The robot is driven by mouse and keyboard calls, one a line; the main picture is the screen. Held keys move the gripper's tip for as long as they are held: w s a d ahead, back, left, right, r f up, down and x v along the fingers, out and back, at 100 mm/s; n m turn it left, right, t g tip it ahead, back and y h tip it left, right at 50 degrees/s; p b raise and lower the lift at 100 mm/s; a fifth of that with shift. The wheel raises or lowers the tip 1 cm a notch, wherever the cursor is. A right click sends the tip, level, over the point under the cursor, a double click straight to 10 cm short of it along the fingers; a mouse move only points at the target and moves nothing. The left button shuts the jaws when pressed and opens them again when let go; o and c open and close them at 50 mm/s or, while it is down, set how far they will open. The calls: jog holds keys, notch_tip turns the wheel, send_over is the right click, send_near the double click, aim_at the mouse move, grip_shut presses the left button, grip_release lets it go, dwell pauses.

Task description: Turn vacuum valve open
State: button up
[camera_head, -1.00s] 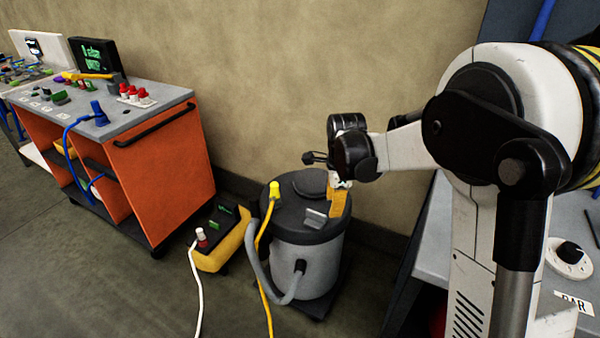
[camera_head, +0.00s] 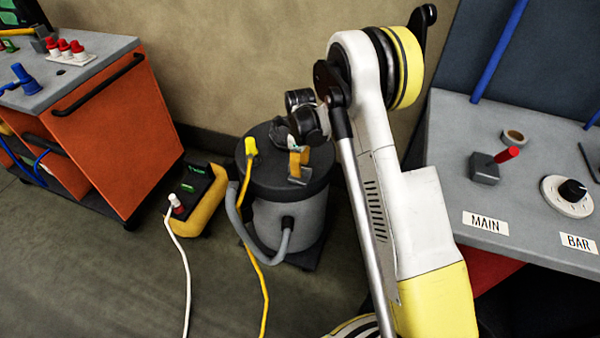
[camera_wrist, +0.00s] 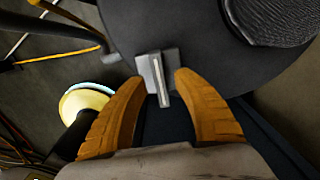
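My gripper (camera_head: 299,160) is over the lid of a grey drum vacuum cleaner (camera_head: 288,226). In the wrist view my gripper's orange fingers (camera_wrist: 158,78) are apart, with a small grey block with a pale upright ridge (camera_wrist: 157,72) between and just beyond their tips. Contact cannot be told. A grey block with a red lever (camera_head: 487,168) sits on the right bench behind a MAIN label (camera_head: 485,223). The lever points up and to the right. No part is marked as the vacuum valve.
A yellow-black box (camera_head: 197,197) and cables stand left of the drum. An orange cart (camera_head: 120,140) is further left.

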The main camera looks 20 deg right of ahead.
jog(key=shift+f, duration=0.75)
grip_shut()
